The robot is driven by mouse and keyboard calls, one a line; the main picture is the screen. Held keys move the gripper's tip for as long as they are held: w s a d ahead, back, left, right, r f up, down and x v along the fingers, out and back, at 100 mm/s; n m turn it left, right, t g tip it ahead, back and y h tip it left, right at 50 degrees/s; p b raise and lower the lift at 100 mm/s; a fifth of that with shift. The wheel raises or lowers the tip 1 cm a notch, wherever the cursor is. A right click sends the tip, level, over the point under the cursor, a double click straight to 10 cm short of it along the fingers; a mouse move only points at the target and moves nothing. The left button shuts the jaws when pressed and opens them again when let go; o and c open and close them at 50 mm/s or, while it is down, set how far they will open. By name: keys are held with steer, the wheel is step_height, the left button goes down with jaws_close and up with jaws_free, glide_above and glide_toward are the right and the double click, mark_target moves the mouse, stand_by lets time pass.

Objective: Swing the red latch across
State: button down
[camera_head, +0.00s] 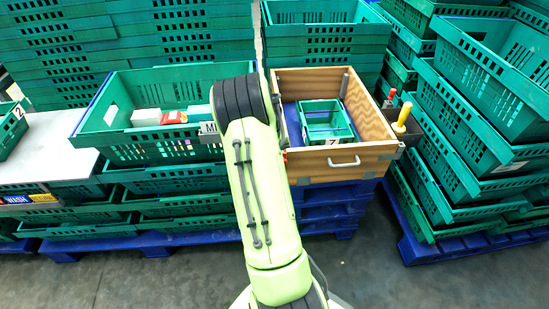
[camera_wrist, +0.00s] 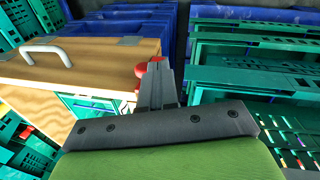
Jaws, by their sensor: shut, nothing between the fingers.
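The red latch (camera_wrist: 143,68) shows in the wrist view at the near corner of a wooden box (camera_wrist: 100,52), just left of and partly behind my fingertips. My gripper (camera_wrist: 158,72) is shut and empty, with its fingers beside the latch. I cannot tell whether they touch it. In the head view, the wooden box (camera_head: 375,162) stands right of my arm with a pale handle on its front. Only a small red spot of the latch (camera_head: 285,156) shows at its left front corner. My arm hides the gripper there.
A green crate (camera_head: 325,121) sits inside the wooden box. A larger green crate (camera_head: 110,112) with packages stands left of my arm. A side holder carries a yellow-handled tool (camera_head: 402,118). Stacked green crates (camera_head: 465,165) crowd the right. Open floor (camera_head: 370,265) lies in front.

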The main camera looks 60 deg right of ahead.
steer(key=s+d+t+y+p, duration=0.2)
steer(key=s+t+y, duration=0.1)
steer(key=shift+d+r, duration=0.2)
steer(key=shift+d, duration=0.1)
steer(key=s+d+t+y+p, duration=0.1)
steer(key=s+f+t+y+p, duration=0.1)
steer(key=t+p, duration=0.1)
steer(key=shift+d, duration=0.35)
steer(key=shift+s+d+f+t+y+b, duration=0.25)
steer(key=shift+s+d+f+t+y, duration=0.15)
steer(key=shift+f, duration=0.3)
steer(key=shift+s+d+f+t+y+b, duration=0.3)
steer(key=shift+s+d+f, duration=0.2)
steer(key=shift+f, duration=0.25)
steer(key=shift+s+d+f+t+y+b, duration=0.2)
steer(key=shift+s+d+f+t+y, duration=0.25)
steer(key=shift+f, duration=0.25)
